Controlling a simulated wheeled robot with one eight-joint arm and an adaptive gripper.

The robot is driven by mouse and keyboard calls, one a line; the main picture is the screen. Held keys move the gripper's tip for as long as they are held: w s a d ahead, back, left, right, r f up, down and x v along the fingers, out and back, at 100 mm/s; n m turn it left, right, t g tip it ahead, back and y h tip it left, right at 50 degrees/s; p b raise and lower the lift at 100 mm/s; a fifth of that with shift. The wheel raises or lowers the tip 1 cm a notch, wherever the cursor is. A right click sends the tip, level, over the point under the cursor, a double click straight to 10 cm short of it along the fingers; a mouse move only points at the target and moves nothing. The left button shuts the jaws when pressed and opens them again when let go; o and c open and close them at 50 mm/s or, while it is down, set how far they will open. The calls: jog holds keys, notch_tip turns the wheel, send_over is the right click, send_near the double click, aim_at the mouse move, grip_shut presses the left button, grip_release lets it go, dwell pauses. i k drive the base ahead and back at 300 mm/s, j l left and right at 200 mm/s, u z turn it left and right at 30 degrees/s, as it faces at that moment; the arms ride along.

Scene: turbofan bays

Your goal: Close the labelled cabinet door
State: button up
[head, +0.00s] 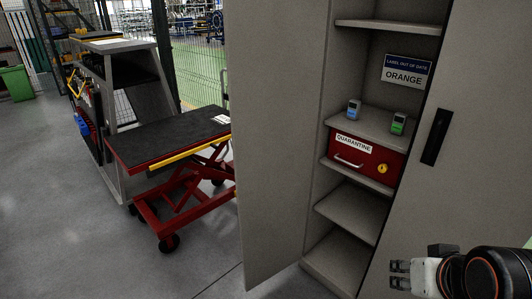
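A tall grey cabinet stands open in the head view, with its shelves (345,209) showing. Its left door (277,150) is swung out towards me, and I see it as a broad plain panel. The right panel (465,190) has a black handle (436,137) near its left edge. A blue and white sign reading "LABEL OUT OF DATE" and "ORANGE" (406,71) is inside the cabinet. My gripper (397,275) is at the lower right, in front of the right panel, pointing left. It holds nothing that I can see. Its finger gap is too small to judge.
A red box labelled "QUARANTINE" (366,160) and two small devices, one blue (353,109) and one green (398,122), are on the shelves. A red lift cart (168,135) stands left of the open door. Grey floor (70,220) is clear at the lower left.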

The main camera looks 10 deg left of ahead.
aim_at(275, 49)
jog(key=i+j, duration=0.15)
jog(key=j, duration=0.2)
jog(key=i+j, duration=0.2)
jog(key=j, duration=0.15)
jog(key=i+j, duration=0.15)
jog(key=j, duration=0.25)
jog(key=i+j, duration=0.15)
jog(key=j, duration=0.2)
jog(key=i+j, duration=0.15)
jog(key=j, duration=0.2)
jog(key=i+j, duration=0.2)
jog(key=j, duration=0.15)
jog(key=i+j, duration=0.15)
jog(key=j, duration=0.2)
jog(key=i+j+z, duration=0.2)
jog(key=j+z, duration=0.15)
jog(key=j, duration=0.2)
jog(key=i+j+z, duration=0.1)
jog(key=j+z, duration=0.2)
jog(key=j, duration=0.3)
jog(key=j+z, duration=0.35)
jog(key=j, duration=0.25)
jog(key=z, duration=0.7)
jog(key=k+j+u, duration=0.2)
jog(key=u, duration=0.25)
